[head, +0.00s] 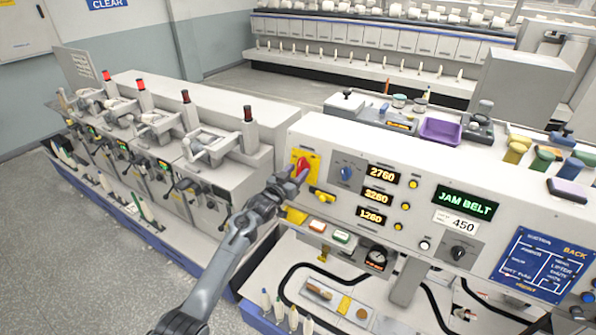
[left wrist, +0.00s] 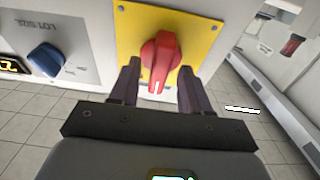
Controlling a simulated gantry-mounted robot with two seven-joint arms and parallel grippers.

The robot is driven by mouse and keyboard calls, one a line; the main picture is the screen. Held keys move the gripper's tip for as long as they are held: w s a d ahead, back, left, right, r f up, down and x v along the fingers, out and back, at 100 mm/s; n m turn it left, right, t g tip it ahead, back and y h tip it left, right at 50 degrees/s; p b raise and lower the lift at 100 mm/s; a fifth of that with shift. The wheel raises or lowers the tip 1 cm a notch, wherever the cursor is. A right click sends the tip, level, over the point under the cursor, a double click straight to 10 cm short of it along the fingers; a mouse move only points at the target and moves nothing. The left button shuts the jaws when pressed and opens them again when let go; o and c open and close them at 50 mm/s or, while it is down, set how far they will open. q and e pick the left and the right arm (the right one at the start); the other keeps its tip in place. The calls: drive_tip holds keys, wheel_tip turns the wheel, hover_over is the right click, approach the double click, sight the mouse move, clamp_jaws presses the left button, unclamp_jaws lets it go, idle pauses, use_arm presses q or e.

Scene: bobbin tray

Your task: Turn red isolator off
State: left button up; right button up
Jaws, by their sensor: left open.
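The red isolator (head: 303,167) is a rotary knob on a yellow plate (head: 314,158) at the left end of the panel front. In the left wrist view the red knob (left wrist: 160,58) has its grip ridge pointing down, toward my gripper, with a small white mark at its end. My left gripper (head: 290,180) is at the knob. In the left wrist view my left gripper (left wrist: 157,80) is open, one dark finger on each side of the knob's lower part, with gaps on both sides. Contact with the knob is not visible. My right gripper is out of view.
A blue knob (head: 346,174) sits right of the isolator, beside orange number displays (head: 378,198). A yellow part (head: 321,195) juts out just below the plate. A bobbin machine (head: 240,160) stands left across a gap.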

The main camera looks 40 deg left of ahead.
use_arm(q)
drive_tip(key=shift+w, duration=0.6)
clamp_jaws()
